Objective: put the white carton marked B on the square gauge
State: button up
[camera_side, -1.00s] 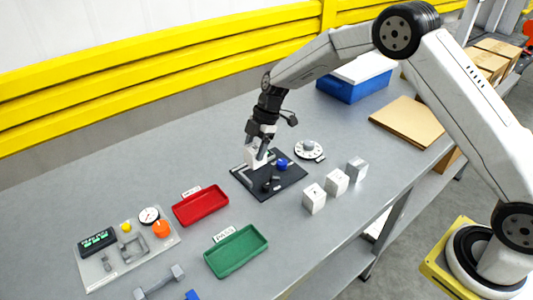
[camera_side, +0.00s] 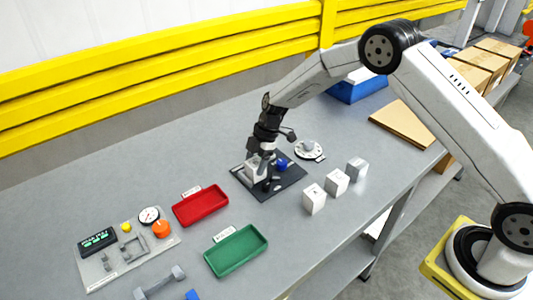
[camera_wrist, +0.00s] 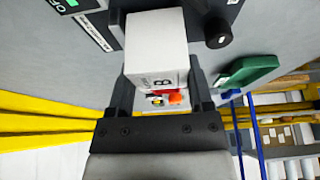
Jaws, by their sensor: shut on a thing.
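I cannot tell whether the carton's underside touches the plate. The jaws partly hide the carton in the side view.
Several light blocks, one of them (camera_side: 314,199) nearest the front, stand right of the gauge. A round dial (camera_side: 309,151) lies behind. A red tray (camera_side: 202,206) and a green tray (camera_side: 237,251) lie to the left. A board of instruments (camera_side: 103,275) is farther left.

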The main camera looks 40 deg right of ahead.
jog(key=shift+f, duration=0.2)
jog(key=o, duration=1.2)
jog(key=shift+r, duration=0.15)
jog(key=shift+r, duration=4.9)
